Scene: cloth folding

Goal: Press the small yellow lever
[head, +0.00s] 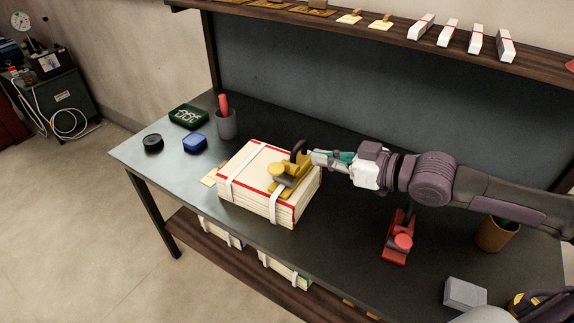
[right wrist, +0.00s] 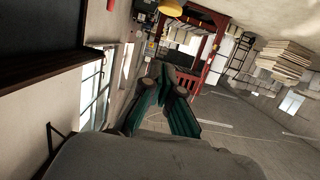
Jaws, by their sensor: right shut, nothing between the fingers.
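A yellow tool (head: 288,179) with a black curved handle (head: 299,149) sits on the strapped stack of cream sheets (head: 262,205) on the dark table. A rounded yellow part (head: 276,170) stands out at its left; I cannot tell which part is the small lever. My right gripper (head: 316,157) is shut and empty, just right of the black handle; I cannot tell whether it touches it. The right wrist view shows its dark green fingers (right wrist: 168,85) together, with no yellow tool between them.
A red tool (head: 398,240) stands on the table below my right arm. A grey cup (head: 226,125), a green tray (head: 188,117), a blue box (head: 195,142) and a black disc (head: 153,143) are at the left. A shelf (head: 390,38) runs along the back.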

